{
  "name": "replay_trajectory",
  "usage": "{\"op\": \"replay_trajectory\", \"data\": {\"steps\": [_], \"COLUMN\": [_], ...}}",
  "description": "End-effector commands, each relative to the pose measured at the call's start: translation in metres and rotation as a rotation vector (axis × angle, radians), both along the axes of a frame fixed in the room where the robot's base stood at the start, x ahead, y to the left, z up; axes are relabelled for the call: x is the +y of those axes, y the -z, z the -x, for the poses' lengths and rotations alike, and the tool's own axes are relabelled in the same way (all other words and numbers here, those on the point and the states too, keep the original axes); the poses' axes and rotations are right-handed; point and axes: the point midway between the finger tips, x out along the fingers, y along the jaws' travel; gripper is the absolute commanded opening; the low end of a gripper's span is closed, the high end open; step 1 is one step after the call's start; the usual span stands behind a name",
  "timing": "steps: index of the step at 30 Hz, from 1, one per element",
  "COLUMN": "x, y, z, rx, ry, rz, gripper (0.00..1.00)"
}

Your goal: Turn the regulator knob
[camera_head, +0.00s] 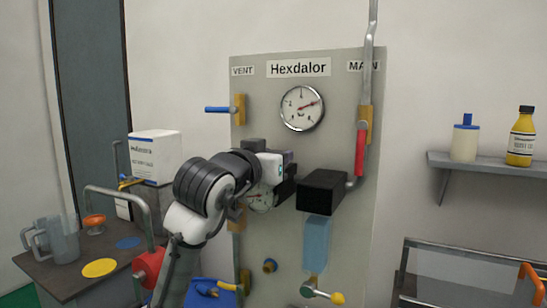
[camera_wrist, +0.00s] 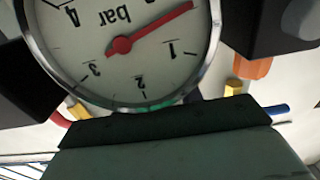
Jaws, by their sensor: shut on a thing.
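My gripper (camera_head: 284,186) is at the middle of the grey panel (camera_head: 345,240), beside a black block (camera_head: 322,190) with a clear blue bowl (camera_head: 316,243) under it. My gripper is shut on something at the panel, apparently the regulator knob. The knob itself is hidden behind my gripper and wrist. A dark gripper part (camera_wrist: 165,125) crosses the bottom of the wrist view. A round gauge (camera_wrist: 130,45) marked bar shows upside down there, its red needle a little below 1. In the head view this gauge (camera_head: 262,201) is mostly covered by my wrist.
An upper gauge (camera_head: 302,107) sits under the Hexdalor sign. A red-sleeved lever (camera_head: 360,152) and pipe are at right, a blue lever (camera_head: 218,110) at left. A yellow-tipped handle (camera_head: 336,298) is low. A table (camera_head: 70,285) with jugs stands left; a shelf (camera_head: 490,163) holds bottles.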

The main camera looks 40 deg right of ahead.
Motion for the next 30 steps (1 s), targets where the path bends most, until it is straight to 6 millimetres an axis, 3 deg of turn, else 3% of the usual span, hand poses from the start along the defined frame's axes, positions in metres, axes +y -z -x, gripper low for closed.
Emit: {"op": "replay_trajectory", "data": {"steps": [1, 2, 6, 17, 23, 30], "x": [0.0, 0.0, 0.0, 0.005, 0.037, 0.088], "y": [0.0, 0.0, 0.0, 0.001, 0.003, 0.002], "z": [0.0, 0.0, 0.0, 0.002, 0.015, 0.037], "rx": [0.001, 0.001, 0.001, 0.0, -0.002, -0.003], "ry": [0.001, 0.001, 0.001, 0.001, 0.0, -0.002], "rz": [0.0, 0.0, 0.0, 0.001, 0.003, 0.002], "gripper": [0.13, 0.4, 0.56, 0.56, 0.56, 0.56]}}
